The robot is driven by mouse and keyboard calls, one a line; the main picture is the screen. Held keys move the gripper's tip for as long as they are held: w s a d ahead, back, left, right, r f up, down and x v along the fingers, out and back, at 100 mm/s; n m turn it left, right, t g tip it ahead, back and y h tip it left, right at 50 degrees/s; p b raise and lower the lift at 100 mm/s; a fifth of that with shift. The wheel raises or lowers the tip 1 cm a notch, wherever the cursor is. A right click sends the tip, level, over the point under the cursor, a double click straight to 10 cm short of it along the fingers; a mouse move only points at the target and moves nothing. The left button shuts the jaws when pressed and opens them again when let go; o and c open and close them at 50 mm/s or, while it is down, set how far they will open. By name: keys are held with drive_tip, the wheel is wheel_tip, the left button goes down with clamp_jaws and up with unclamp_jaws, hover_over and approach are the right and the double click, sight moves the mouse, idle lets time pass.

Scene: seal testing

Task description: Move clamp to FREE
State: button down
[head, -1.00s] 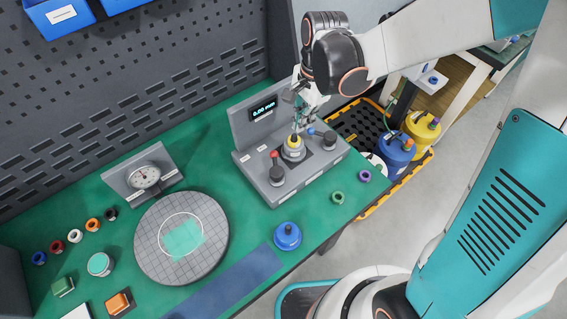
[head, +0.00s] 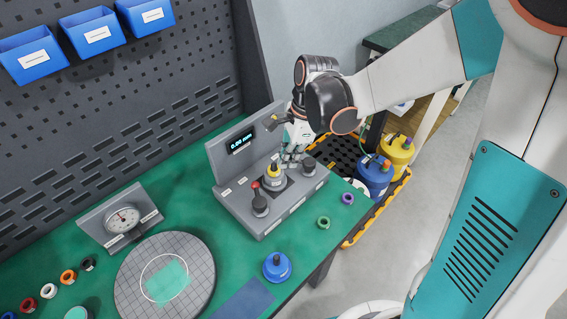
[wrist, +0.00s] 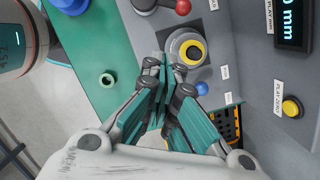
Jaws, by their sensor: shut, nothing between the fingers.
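A grey test fixture (head: 283,217) stands on the green bench. Its display (head: 240,141) is lit. A yellow-ringed part (head: 273,171) sits in its middle and also shows in the wrist view (wrist: 190,51). A red-knobbed lever (head: 255,185) is left of it; the red knob (wrist: 183,6) is at the wrist view's top edge. A blue knob (wrist: 202,88) lies beside the fingers in the wrist view; my gripper hides it in the head view. I cannot tell which lever is the clamp; small labels are unreadable. My gripper (head: 289,158) is shut and empty, just right of the yellow-ringed part.
A dark knob (head: 309,164) stands at the fixture's right end. A yellow button (wrist: 291,107) is on its panel. Blue (head: 277,266) and green (head: 324,222) parts lie in front.

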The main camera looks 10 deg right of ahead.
sight(258, 197)
drive_tip(key=b+x, duration=0.2)
drive_tip(key=x, duration=0.6)
drive_tip(key=shift+a+f+b, duration=0.15)
drive_tip(key=shift+f+b, duration=0.1)
drive_tip(key=shift+b, duration=0.15)
drive_tip(key=shift+s+a+f, duration=0.1)
drive_tip(key=shift+a+f, duration=0.1)
drive_tip(key=shift+a, duration=1)
drive_tip(key=shift+a+f+b, duration=0.1)
drive_tip(key=shift+a+b, duration=0.3)
drive_tip(key=shift+a, duration=0.15)
